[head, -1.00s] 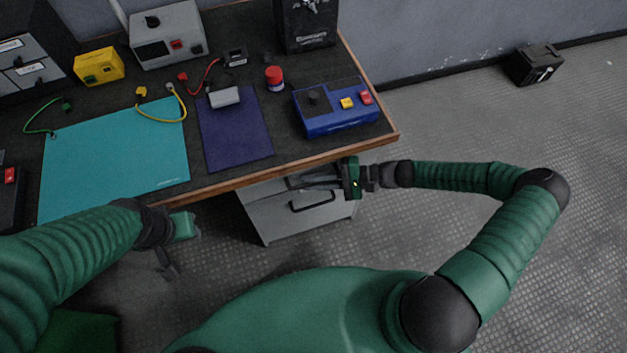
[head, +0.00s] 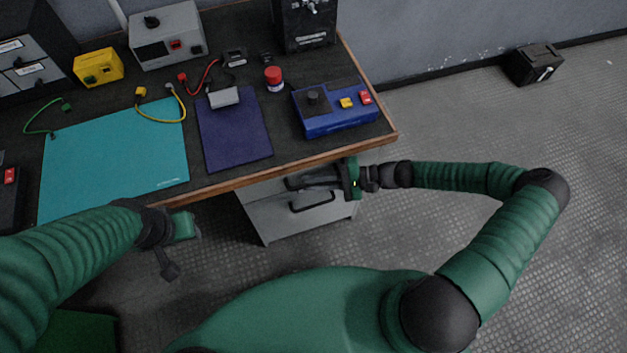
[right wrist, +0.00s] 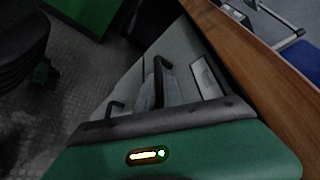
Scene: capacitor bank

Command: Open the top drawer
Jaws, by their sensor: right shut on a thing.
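A grey drawer cabinet (head: 275,218) stands under the front edge of the workbench. My right gripper (head: 300,184) reaches in from the right, just below the bench edge, and is shut on the top drawer's dark handle (right wrist: 162,75). The fingers partly hide this handle in the right wrist view. A lower dark bar handle (head: 312,202) is free, and it also shows in the right wrist view (right wrist: 113,108). The top drawer looks flush with the cabinet front. My left gripper (head: 170,268) hangs empty at the left, apart from the cabinet; its finger opening is unclear.
The bench's wooden edge (head: 230,185) runs right above my right gripper. A blue box with knobs (head: 335,112), a purple mat (head: 235,140) and a teal mat (head: 115,155) lie on top. The floor to the right is clear except for a black box (head: 535,65) by the wall.

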